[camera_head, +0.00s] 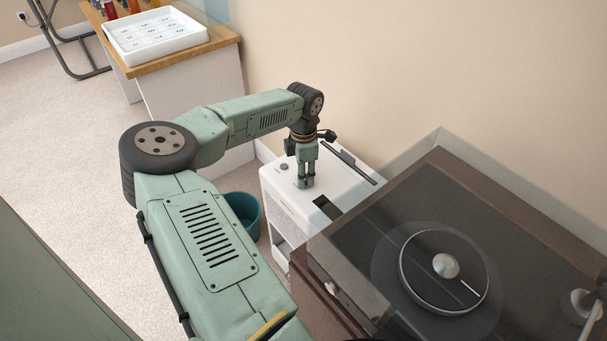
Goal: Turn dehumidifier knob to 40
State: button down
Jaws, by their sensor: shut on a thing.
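The dehumidifier (285,205) is a white box standing on the floor against the wall, between the counter and the turntable cabinet. A small grey knob (284,166) shows on the left of its top. My gripper (306,184) points down onto the middle of the top, to the right of that grey knob and apart from it. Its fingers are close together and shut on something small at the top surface. The fingers hide that part, and it is too small to make out. Scale marks and a 40 cannot be read from here.
A turntable (444,268) under a dark clear lid sits on a brown cabinet close at the right. A teal bin (243,208) stands left of the dehumidifier. A white tray (155,37) is on the wooden counter at the back left. Carpet is clear at the left.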

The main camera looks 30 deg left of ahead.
jog(key=shift+d+m, duration=0.1)
jog(key=shift+m, duration=0.5)
jog(key=c, duration=1.3)
grip_release()
jog(key=shift+r, duration=0.15)
notch_tip(320, 180, up, 12)
